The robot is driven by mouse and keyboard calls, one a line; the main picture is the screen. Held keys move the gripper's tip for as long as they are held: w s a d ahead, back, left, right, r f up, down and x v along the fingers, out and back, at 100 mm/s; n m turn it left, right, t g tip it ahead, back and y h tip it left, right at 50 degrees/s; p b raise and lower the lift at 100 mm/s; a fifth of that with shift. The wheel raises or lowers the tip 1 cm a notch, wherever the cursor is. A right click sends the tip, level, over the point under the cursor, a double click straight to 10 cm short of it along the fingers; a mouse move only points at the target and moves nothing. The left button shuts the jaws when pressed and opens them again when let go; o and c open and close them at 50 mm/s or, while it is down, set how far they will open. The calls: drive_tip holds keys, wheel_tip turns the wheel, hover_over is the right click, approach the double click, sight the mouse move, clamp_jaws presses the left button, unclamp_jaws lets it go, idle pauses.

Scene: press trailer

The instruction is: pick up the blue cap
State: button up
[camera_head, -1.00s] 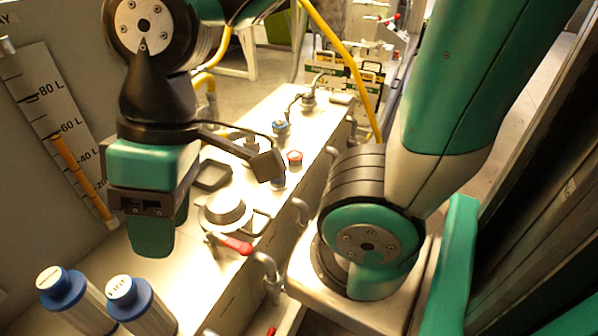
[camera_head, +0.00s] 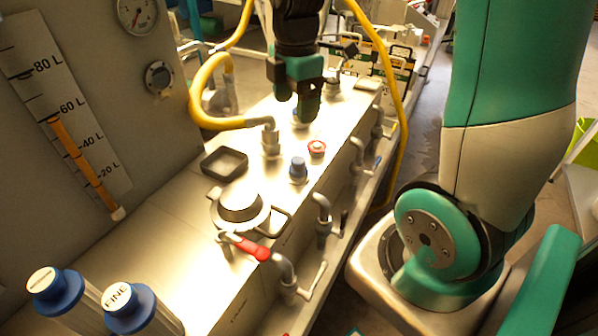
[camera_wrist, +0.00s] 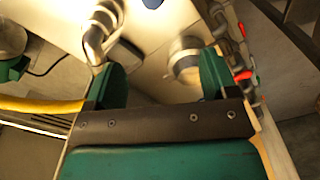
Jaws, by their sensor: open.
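A second blue-topped part (camera_head: 299,122) shows partly behind my gripper, mostly hidden. Which one is the task's cap I cannot tell. My gripper (camera_head: 307,108) points down over the far part of the bench, beyond the upright blue cap. In the wrist view my gripper (camera_wrist: 162,72) is open, its two green fingers apart with nothing between them. A blue edge (camera_wrist: 152,3) is cut off at the top of that view.
The red button (camera_head: 317,148), an elbow pipe with a yellow hose (camera_head: 228,123), a square black tray (camera_head: 224,164), a round lid (camera_head: 239,207) and a red-handled valve (camera_head: 248,247) crowd the bench. Two blue-capped cylinders (camera_head: 130,304) stand front left. A grey round fitting (camera_wrist: 184,57) shows in the wrist view.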

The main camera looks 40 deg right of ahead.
sight(297, 160)
drive_tip(key=shift+n, duration=0.3)
drive_tip(key=f, duration=0.4)
drive_tip(key=d+f, duration=0.1)
drive_tip(key=f, duration=0.3)
drive_tip(key=f+p, duration=0.1)
drive_tip(key=f, duration=0.2)
drive_tip(key=shift+w+d+f, duration=0.2)
drive_tip(key=shift+f, duration=0.2)
drive_tip(key=shift+w+f+p, duration=0.15)
drive_tip(key=shift+f+p, duration=0.3)
drive_tip(key=shift+f, duration=1.1)
drive_tip(key=shift+w+f+p, duration=0.15)
drive_tip(key=shift+f+p, duration=0.25)
drive_tip(key=shift+f, duration=1.1)
drive_tip(key=c, duration=1)
